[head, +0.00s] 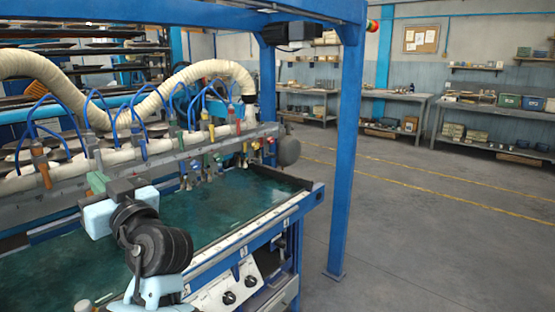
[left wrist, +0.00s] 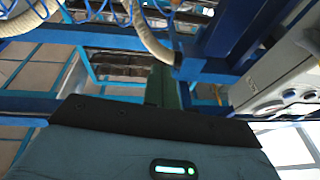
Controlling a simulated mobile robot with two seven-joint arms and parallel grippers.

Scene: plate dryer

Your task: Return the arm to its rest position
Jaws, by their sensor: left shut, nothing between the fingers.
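My left arm rises from the lower edge of the head view, in front of the plate dryer (head: 255,205). My left gripper (head: 96,182) is in front of the row of nozzles, over the near part of the dryer's green bed as seen from here. It is shut and empty. In the left wrist view the closed fingers (left wrist: 164,86) show as a dark green strip beyond the wrist housing. The tips blend into the background there. My right gripper is in neither view.
The bar of colored nozzles (head: 190,145) with blue tubes and a cream hose (head: 205,72) runs close behind my gripper. A blue post (head: 347,150) stands at the dryer's right corner. A control panel with knobs (head: 228,297) is at its front. The floor (head: 440,230) to the right is clear.

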